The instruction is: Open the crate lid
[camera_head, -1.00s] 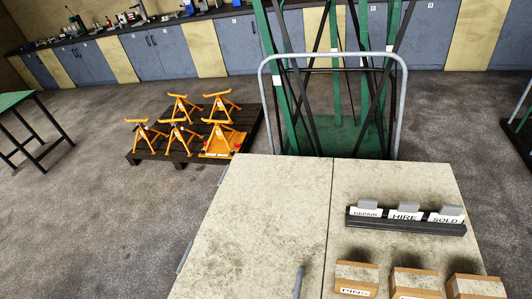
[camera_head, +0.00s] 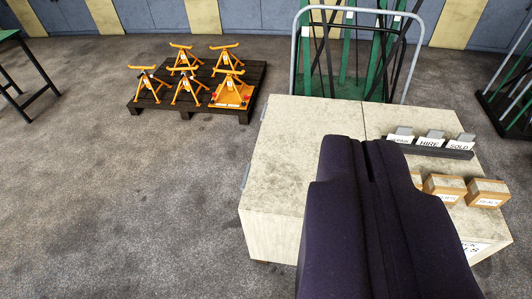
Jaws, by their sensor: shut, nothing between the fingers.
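The crate (camera_head: 262,235) is a large pale, stained wooden box on the floor, right of centre. Its top has two panels with a seam between them. The left panel is the lid (camera_head: 300,125), lying flat and closed, with hinges (camera_head: 246,174) along its left edge. My gripper (camera_head: 366,150), dark purple, is shut and empty. It appears in front of the crate's top near the seam and hides the lid's front right part and any handle there. I cannot tell whether it touches the lid.
On the right panel stand a black rack (camera_head: 432,150) with label cards and small wooden boxes (camera_head: 486,193). Behind the crate is a grey-railed trolley (camera_head: 296,55) with green frames. A dark pallet (camera_head: 190,105) with orange stands is at left. The floor (camera_head: 120,220) is clear front left.

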